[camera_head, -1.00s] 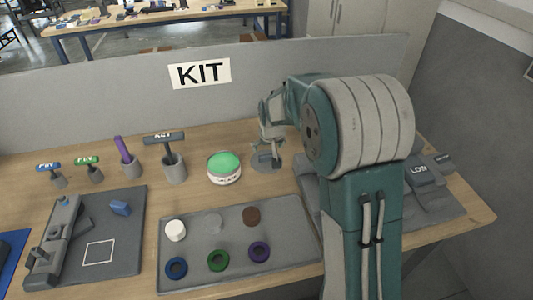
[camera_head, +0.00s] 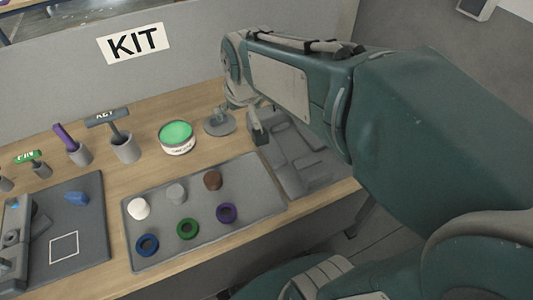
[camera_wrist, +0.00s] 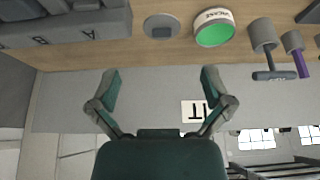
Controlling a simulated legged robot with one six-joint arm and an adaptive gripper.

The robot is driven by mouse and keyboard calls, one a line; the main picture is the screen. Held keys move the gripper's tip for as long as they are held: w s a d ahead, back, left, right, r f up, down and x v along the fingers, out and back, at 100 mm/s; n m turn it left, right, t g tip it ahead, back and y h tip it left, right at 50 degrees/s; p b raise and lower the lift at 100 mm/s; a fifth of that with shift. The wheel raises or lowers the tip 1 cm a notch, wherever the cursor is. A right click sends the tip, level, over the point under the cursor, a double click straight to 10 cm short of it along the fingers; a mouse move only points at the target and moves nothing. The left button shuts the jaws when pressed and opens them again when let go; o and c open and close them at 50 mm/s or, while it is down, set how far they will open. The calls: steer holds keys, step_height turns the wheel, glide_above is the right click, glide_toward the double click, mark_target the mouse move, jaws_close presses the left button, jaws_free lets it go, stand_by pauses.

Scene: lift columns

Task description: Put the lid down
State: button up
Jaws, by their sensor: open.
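The lid is a flat grey disc with a small knob (camera_head: 219,123). It lies on the wooden table just right of a round tin with a green top (camera_head: 177,138), apart from it. In the wrist view the lid (camera_wrist: 161,26) and the tin (camera_wrist: 214,28) show near the top edge. My gripper (camera_wrist: 161,82) is open, its two fingers spread with nothing between them. It is clear of the lid. In the head view my arm reaches over the right side of the table, and the gripper is only partly visible behind the lid.
A grey tray (camera_head: 270,203) with several coloured rings and caps lies in front. Upright tools in grey holders, one a key-labelled tool (camera_head: 124,148), stand left of the tin. A grey fixture (camera_head: 295,178) is to the right. A panel with a KIT sign (camera_head: 135,43) stands behind.

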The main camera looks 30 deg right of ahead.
steer(key=s, duration=1.4)
steer(key=shift+s, duration=0.25)
